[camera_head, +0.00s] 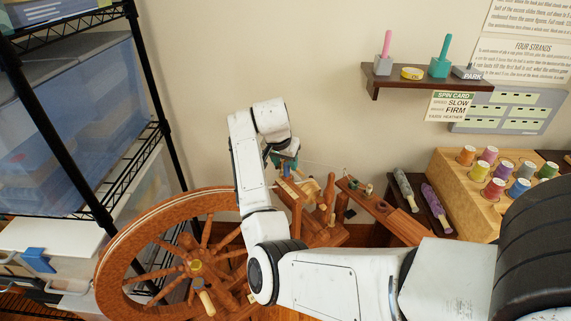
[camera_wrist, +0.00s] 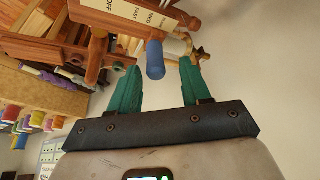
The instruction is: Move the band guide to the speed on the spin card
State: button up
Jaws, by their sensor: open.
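The spin card (camera_head: 452,106) hangs on the wall below the shelf; its speed line reads SLOW. The spinning wheel (camera_head: 195,265) stands in front of me. In the wrist view a pale strip (camera_wrist: 132,12) on it is marked OFF, FAST, MED and SLOW. A blue peg (camera_wrist: 155,60), apparently the band guide's handle, sticks out near the strip's MED and SLOW end; I cannot tell which mark it sits at. My gripper (camera_wrist: 160,66) is open, with its teal fingers on either side of the peg and gaps visible. In the head view my gripper (camera_head: 284,162) is partly hidden by my arm.
A wall shelf (camera_head: 425,84) holds stamp-like tools. A wooden spool rack (camera_head: 470,205) with several coloured spools stands at the right, beside two wrapped fibre rolls (camera_head: 435,208). A black wire rack (camera_head: 75,110) stands at the left. Wooden posts (camera_wrist: 97,55) crowd the gripper's left side.

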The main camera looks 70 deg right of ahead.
jog(key=v, duration=0.9)
jog(key=shift+f, duration=0.1)
jog(key=s+a+f+n+y, duration=0.1)
jog(key=s+a+f+n, duration=0.35)
jog(key=a+f, duration=0.3)
jog(key=s+a+f+n+t, duration=0.1)
jog(key=s+a+f+n, duration=0.2)
jog(key=a+f+n, duration=0.4)
jog(key=s+a+f+n+y, duration=0.15)
jog(key=s+a+f, duration=0.3)
jog(key=a, duration=0.45)
jog(key=s+a+f+n+y, duration=0.2)
jog(key=s+a+f+n, duration=0.1)
jog(key=s+a, duration=0.4)
jog(key=shift+a+n, duration=0.6)
jog(key=shift+a, duration=0.3)
jog(key=shift+d+f, duration=0.1)
jog(key=shift+f, duration=0.05)
jog(key=shift+c, duration=0.4)
